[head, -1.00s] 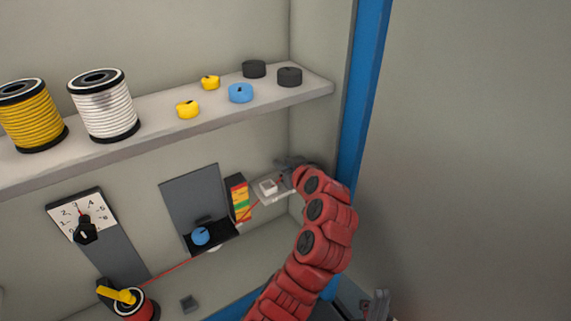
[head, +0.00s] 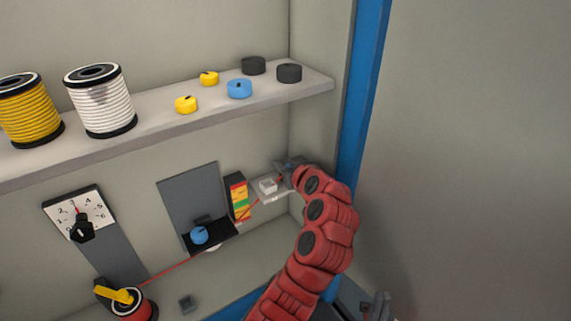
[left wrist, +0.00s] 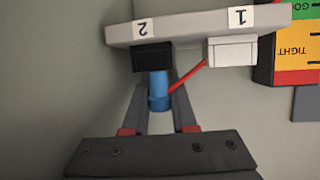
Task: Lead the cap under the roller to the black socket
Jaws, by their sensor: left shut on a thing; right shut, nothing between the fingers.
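The blue cap (left wrist: 158,92) is between the fingers of my left gripper (left wrist: 157,103), which is shut on it. In the left wrist view its upper end meets the black socket (left wrist: 152,57) under label 2; how deep it sits I cannot tell. The red cable (left wrist: 188,76) leaves the cap towards the upper right. In the head view my left gripper (head: 287,172) is at the right end of the wall bracket, and the cable runs back past the blue roller (head: 199,235) to the red spool (head: 133,307). My right gripper (head: 376,306) is shut and empty, low down.
A white socket (left wrist: 232,51) under label 1 stands beside the black one. A coloured tension gauge (head: 239,197) stands left of the bracket. A shelf (head: 150,130) above holds spools and small caps. A blue post (head: 360,110) and side wall bound the right.

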